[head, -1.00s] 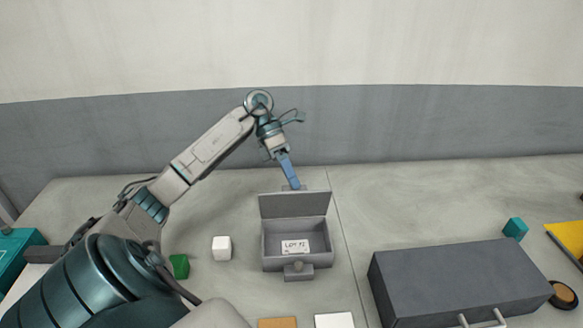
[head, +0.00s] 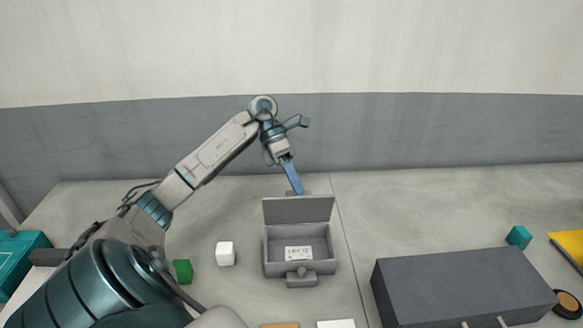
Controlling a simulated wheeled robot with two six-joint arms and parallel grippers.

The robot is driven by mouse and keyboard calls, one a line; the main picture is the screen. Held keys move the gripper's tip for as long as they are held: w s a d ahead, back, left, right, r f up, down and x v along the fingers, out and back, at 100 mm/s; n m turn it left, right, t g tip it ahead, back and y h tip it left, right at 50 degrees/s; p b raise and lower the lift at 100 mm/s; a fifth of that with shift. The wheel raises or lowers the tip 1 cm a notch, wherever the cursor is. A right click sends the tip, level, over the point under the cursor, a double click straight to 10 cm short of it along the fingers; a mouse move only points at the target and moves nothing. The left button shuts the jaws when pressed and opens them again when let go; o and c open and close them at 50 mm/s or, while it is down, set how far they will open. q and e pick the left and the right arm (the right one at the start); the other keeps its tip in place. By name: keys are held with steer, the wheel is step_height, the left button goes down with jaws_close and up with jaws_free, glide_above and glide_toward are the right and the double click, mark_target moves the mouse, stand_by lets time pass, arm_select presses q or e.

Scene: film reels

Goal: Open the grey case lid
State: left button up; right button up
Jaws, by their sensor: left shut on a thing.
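The grey case (head: 271,258) stands on the table in the middle of the head view, with a white label inside or on its front part and a small knob at the front. Its lid (head: 298,210) stands up at the back, open, so the inside shows. My left gripper (head: 297,189) reaches down to the lid's top edge from behind and is shut on the lid there; the exact contact is small and hard to see. My right gripper is not in view.
A white cube (head: 225,253) and a green cube (head: 183,271) lie left of the case. A large dark grey box with handles (head: 455,284) stands at right. A teal cube (head: 519,236), a yellow item (head: 570,246) and a round black item (head: 567,303) lie farther right. The table behind is clear.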

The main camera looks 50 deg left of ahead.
arm_select(q)
steer(key=w+a+r+p, duration=0.1)
steer(key=w+a+p, duration=0.1)
steer(key=a+p, duration=0.4)
steer(key=w+a+r+p, duration=0.1)
steer(key=w+a+p, duration=0.1)
steer(key=a+p, duration=0.4)
steer(key=p, duration=0.3)
steer(key=shift+r, duration=0.25)
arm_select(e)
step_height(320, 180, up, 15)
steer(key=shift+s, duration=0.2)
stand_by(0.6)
